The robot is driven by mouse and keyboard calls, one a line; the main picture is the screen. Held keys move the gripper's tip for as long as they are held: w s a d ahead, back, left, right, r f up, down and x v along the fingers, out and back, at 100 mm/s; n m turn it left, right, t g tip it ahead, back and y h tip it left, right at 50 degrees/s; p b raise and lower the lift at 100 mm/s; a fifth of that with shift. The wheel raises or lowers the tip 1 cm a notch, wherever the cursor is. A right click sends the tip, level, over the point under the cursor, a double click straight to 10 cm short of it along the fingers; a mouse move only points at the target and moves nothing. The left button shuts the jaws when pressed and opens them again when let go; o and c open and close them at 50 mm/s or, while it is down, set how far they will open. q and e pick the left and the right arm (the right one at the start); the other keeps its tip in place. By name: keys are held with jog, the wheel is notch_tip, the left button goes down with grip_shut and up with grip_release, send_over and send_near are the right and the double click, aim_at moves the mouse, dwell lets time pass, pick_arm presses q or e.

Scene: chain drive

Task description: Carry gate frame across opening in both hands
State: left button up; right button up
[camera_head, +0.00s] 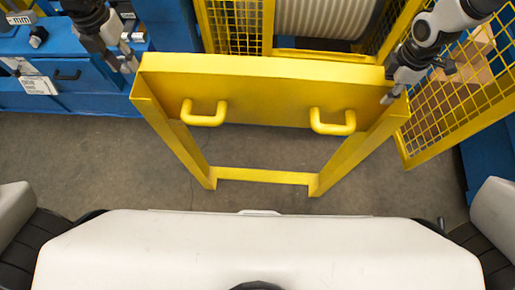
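The yellow gate frame (260,88) stands in front of me, with a wide top panel, two legs and a low crossbar (262,176). It has a left handle (204,114) and a right handle (332,122) on its near face. My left gripper (126,66) is just beside the frame's upper left corner, its fingers apart and nothing seen between them. My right gripper (391,95) is at the frame's upper right corner, overlapping it in the view. Whether it touches the frame, and how far its fingers are apart, I cannot tell. Neither gripper is on a handle.
Behind the frame is a yellow mesh guard (237,25) around a large ribbed pale drum (315,15). Another mesh panel (455,95) stands at the right. A blue bench (95,95) with drawers is at the left. Grey floor (75,165) is clear on the left.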

pick_arm(q)
jog(key=shift+s, duration=0.1)
pick_arm(e)
notch_tip(320, 180, up, 7)
jog(key=shift+s+r, duration=0.1)
jog(key=shift+s, duration=0.05)
dwell(0.4)
